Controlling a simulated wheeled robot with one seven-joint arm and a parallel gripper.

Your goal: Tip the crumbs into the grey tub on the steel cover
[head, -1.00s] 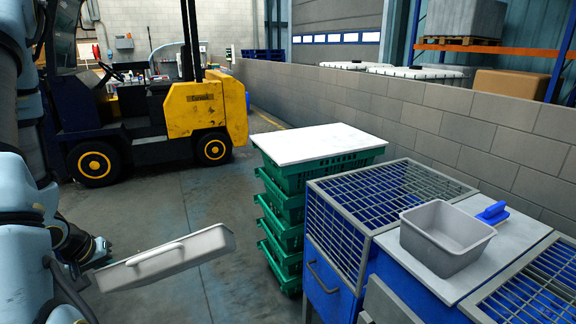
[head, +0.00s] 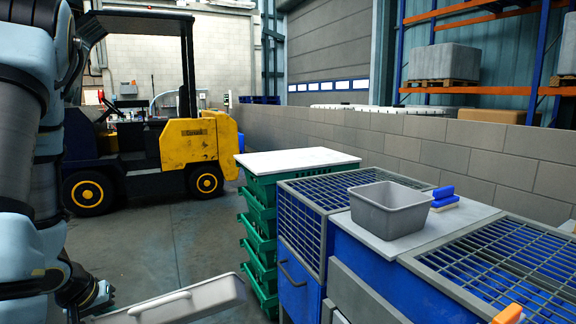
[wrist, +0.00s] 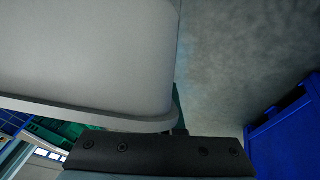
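The grey tub (head: 378,218) stands upright on the pale steel cover (head: 428,240) at the right of the head view. I cannot see into its bottom. My gripper (head: 104,304) is at the lower left, shut on a light grey tray (head: 215,296) with a side handle (head: 160,305). The tray is held in the air, far left of the tub and cut by the lower picture edge. Its underside or wall (wrist: 85,50) fills the upper left of the wrist view. No crumbs are visible, and the fingertips are mostly hidden.
A blue-handled brush (head: 445,198) lies behind the tub on the cover. Blue wire-mesh cages (head: 350,195) flank the cover. Green crates (head: 262,215) with a white top (head: 295,160) stand left of them. A yellow forklift (head: 190,140) is behind. An orange object (head: 508,314) shows bottom right.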

